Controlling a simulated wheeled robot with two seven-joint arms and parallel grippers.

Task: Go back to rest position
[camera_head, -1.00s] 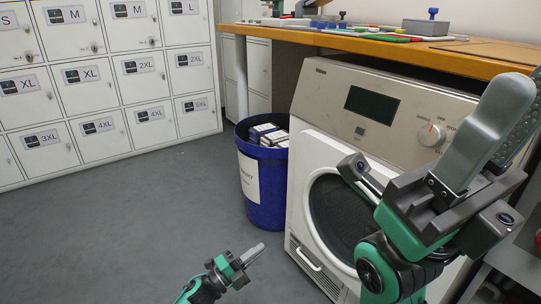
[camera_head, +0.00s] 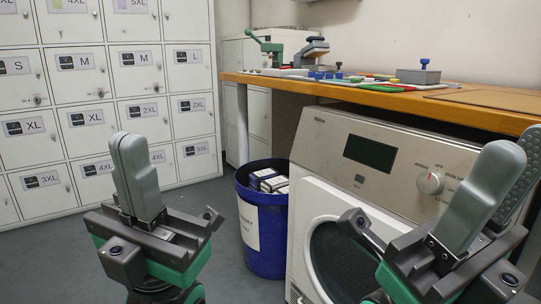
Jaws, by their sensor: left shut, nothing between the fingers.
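My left gripper (camera_head: 128,142) is raised in the left part of the view, fingers pointing up. Its two fingers are together with nothing between them. My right gripper (camera_head: 510,158) is at the right edge, also pointing up, in front of the washing machine (camera_head: 320,143). Its fingers stand apart, the textured pad of the farther one shows, and I see nothing held. The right gripper hides part of the machine's front and round door.
White lockers (camera_head: 133,58) with size labels fill the left background. A blue bin (camera_head: 264,225) holding boxes stands between the grippers, beside the machine. A wooden worktop (camera_head: 390,98) with a green press (camera_head: 270,47) and small coloured items runs above. Grey floor is clear by the bin.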

